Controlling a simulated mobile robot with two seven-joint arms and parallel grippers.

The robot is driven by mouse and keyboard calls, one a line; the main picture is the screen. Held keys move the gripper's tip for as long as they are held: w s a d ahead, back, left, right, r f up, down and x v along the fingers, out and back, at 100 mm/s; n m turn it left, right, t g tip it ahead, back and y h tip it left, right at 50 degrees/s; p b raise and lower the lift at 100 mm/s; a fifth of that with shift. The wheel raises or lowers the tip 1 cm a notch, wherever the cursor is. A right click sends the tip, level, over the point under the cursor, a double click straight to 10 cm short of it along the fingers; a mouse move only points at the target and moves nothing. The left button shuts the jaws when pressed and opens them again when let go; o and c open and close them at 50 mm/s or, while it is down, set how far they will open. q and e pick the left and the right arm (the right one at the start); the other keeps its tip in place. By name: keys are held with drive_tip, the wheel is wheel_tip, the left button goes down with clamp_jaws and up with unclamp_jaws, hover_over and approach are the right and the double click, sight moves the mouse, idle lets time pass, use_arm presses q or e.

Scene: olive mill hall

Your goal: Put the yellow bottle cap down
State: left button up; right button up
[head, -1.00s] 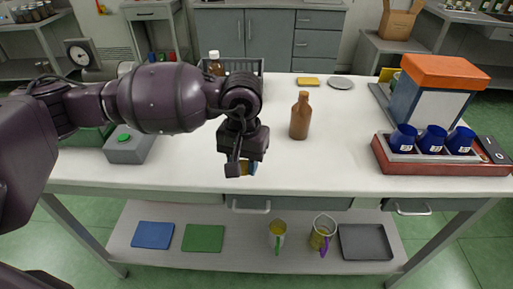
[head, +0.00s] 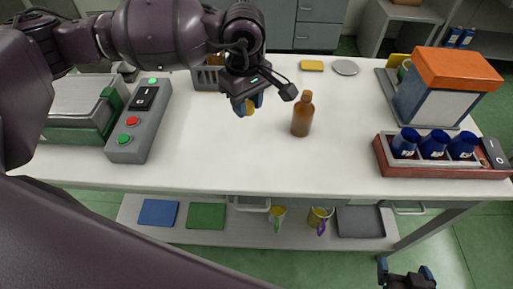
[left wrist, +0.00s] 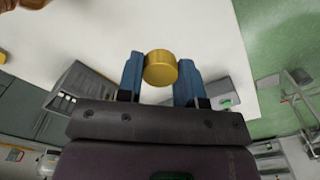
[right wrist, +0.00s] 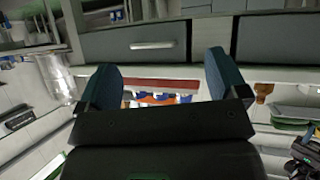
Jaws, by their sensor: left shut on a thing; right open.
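The yellow bottle cap (left wrist: 160,68) is held between the blue fingertips of my left gripper (left wrist: 160,80) in the left wrist view. In the head view my left gripper (head: 247,106) is over the white table (head: 215,150), left of the brown bottle (head: 302,114), with a bit of the cap (head: 250,107) showing. I cannot tell its exact height above the table. My right gripper (head: 406,276) is open and empty, low in front of the table at the lower right of the head view; its fingers also show in the right wrist view (right wrist: 160,85).
A grey control box (head: 140,120) with buttons stands at left. A red rack (head: 440,168) with several blue cups and an orange-topped machine (head: 450,85) stand at right. A yellow block (head: 312,66) and a grey disc (head: 346,67) lie at the back. The table's front middle is clear.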

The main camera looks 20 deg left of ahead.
use_arm(q)
drive_tip(key=n, duration=0.2)
drive_tip(key=r+n+p, duration=0.1)
drive_tip(key=d+r+n, duration=0.1)
drive_tip(key=n, duration=0.1)
drive_tip(key=shift+w+n+p, duration=0.2)
drive_tip(key=shift+n+p, duration=0.1)
drive_tip(key=n, duration=0.3)
drive_tip(key=r+n+p, duration=0.1)
drive_tip(key=n, duration=0.1)
drive_tip(key=shift+d, duration=0.25)
drive_tip(key=n, duration=0.6)
drive_tip(key=n+p, duration=0.3)
drive_tip(key=n, duration=0.3)
hover_over(257, 155)
wheel_tip(257, 155, down, 15)
drive_tip(key=shift+r, duration=0.15)
drive_tip(key=shift+f, duration=2.45)
drive_tip(key=shift+f+b, duration=0.15)
drive_tip(key=shift+b, duration=0.15)
